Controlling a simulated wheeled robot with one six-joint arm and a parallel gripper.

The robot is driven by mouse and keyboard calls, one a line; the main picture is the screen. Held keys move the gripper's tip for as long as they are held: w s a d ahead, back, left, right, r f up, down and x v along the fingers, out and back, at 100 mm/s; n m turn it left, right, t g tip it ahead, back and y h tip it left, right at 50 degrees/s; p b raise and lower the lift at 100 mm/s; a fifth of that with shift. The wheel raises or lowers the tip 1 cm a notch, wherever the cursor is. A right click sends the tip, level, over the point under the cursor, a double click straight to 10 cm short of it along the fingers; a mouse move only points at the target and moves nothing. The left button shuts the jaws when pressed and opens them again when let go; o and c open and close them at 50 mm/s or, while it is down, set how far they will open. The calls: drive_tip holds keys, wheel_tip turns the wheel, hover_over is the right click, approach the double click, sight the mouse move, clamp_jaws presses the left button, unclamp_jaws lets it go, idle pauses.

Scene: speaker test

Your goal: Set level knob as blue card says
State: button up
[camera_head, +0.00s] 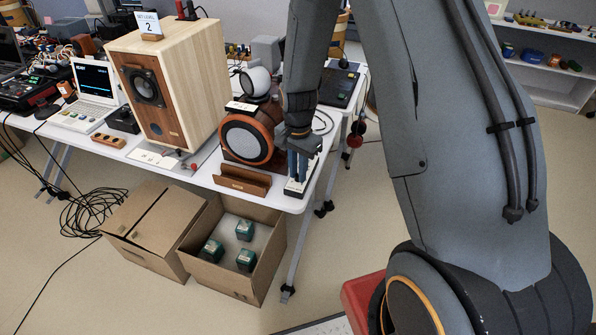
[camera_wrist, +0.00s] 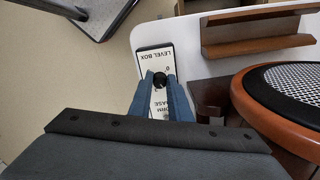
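The card (camera_head: 149,27) stands on top of the wooden speaker; it has a blue band reading "SET LEVEL" and the number 2. The level box (camera_head: 297,187) lies at the table's front right corner. In the wrist view its white face (camera_wrist: 153,62) reads "LEVEL BOX" upside down. The black level knob (camera_wrist: 160,78) sits on that face; its pointer is not readable. My gripper (camera_head: 301,160) points down over the box. In the wrist view the blue fingers of my gripper (camera_wrist: 160,80) are on both sides of the knob, very close. I cannot tell whether they touch it.
A round orange-rimmed speaker (camera_head: 247,139) stands just left of my gripper, and a brown wooden holder (camera_head: 242,181) lies before it. The large wooden speaker (camera_head: 168,82) is farther left. An open carton (camera_head: 232,275) with green boxes stands on the floor below.

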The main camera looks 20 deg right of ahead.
drive_tip(key=o, duration=0.4)
drive_tip(key=shift+o, duration=0.2)
drive_tip(key=shift+r, duration=0.1)
wheel_tip(320, 180, up, 7)
drive_tip(key=shift+r+b, duration=0.15)
drive_tip(key=shift+b, duration=0.65)
drive_tip(key=shift+r, duration=0.2)
drive_tip(key=s+r+n, duration=0.3)
drive_tip(key=s+n, duration=0.2)
drive_tip(key=s, duration=0.4)
drive_tip(key=s+d+r+n+t, duration=0.1)
drive_tip(key=s+r+n, duration=0.3)
drive_tip(key=s, duration=0.4)
drive_tip(key=shift+s+r+n, duration=0.2)
drive_tip(key=shift+s+n, duration=0.15)
drive_tip(key=shift+n, duration=0.55)
